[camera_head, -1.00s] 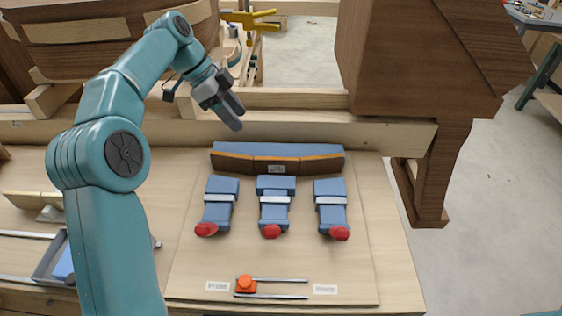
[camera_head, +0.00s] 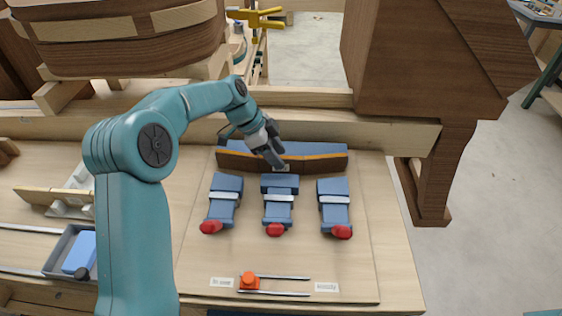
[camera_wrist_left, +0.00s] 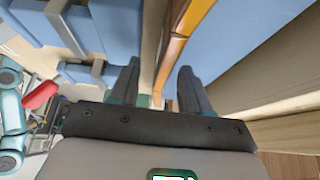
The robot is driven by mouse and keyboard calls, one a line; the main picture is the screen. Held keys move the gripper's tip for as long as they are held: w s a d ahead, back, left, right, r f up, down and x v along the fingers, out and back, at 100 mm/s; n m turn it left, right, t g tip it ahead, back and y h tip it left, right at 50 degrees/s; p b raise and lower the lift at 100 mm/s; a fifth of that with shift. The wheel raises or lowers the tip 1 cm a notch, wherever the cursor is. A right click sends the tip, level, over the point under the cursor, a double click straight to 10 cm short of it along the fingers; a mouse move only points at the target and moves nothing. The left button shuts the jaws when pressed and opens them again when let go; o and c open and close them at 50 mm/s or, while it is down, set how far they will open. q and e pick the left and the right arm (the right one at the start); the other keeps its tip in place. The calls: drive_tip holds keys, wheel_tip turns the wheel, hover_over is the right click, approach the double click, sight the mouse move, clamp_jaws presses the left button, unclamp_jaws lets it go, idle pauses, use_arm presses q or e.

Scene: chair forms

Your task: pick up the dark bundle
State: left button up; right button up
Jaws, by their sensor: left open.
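The dark bundle (camera_head: 235,162) is a long, slightly curved dark brown strip with an orange line along its top edge. It lies in front of a blue curved form (camera_head: 315,148) at the back of the board, with a small pale label at its middle. My left gripper (camera_head: 279,163) is open over the middle of the bundle and hides part of it. In the left wrist view the two fingers (camera_wrist_left: 158,88) are apart, with the orange edge (camera_wrist_left: 176,45) running between them. I cannot tell whether they touch it. My right gripper is not in view.
Blue clamps with red knobs stand in front of the bundle: left (camera_head: 224,195), middle (camera_head: 278,205), right (camera_head: 334,200). An orange slider (camera_head: 249,281) on rails sits at the front. A wooden beam (camera_head: 330,122) runs behind, and a large brown wooden piece (camera_head: 415,60) rises behind right.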

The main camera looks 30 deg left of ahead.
use_arm(q)
drive_tip(key=shift+w+d+f, duration=0.1)
drive_tip(key=shift+d+f, duration=0.1)
drive_tip(key=shift+f, duration=0.15)
drive_tip(key=shift+w+a+f, duration=0.25)
drive_tip(key=shift+w+f, duration=0.05)
drive_tip(key=shift+f, duration=0.1)
drive_tip(key=shift+s+d+r, duration=0.2)
drive_tip(key=shift+s, duration=0.05)
drive_tip(key=shift+w+f, duration=0.1)
drive_tip(key=shift+w+a, duration=0.1)
drive_tip(key=shift+a, duration=0.05)
drive_tip(key=c, duration=0.4)
clamp_jaws()
